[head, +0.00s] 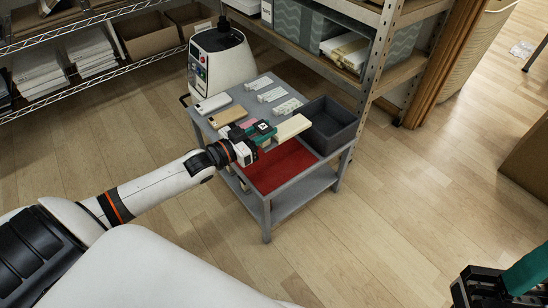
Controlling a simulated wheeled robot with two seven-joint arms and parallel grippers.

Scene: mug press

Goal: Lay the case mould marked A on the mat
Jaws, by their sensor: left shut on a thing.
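A grey cart (267,203) stands ahead of me with a red mat (283,168) on the near part of its top. My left gripper (266,136), with teal fingers, is shut on a cream block-like piece (293,127). The piece sticks out to the right of the fingers, over or near the mat's far edge; I cannot tell the gap below it. No letter on it is readable. A white case-shaped piece (213,103), a tan one (228,117) and a partly hidden pink one (247,122) lie at the cart's left. My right gripper (512,283) is partly in view at the bottom right.
Small white pieces (271,95) lie in a column at the cart's far side. A dark grey open bin (341,137) stands at the cart's right. A white machine with buttons (219,65) is behind. Shelving (378,50) rises behind the bin. The mat's visible surface is clear.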

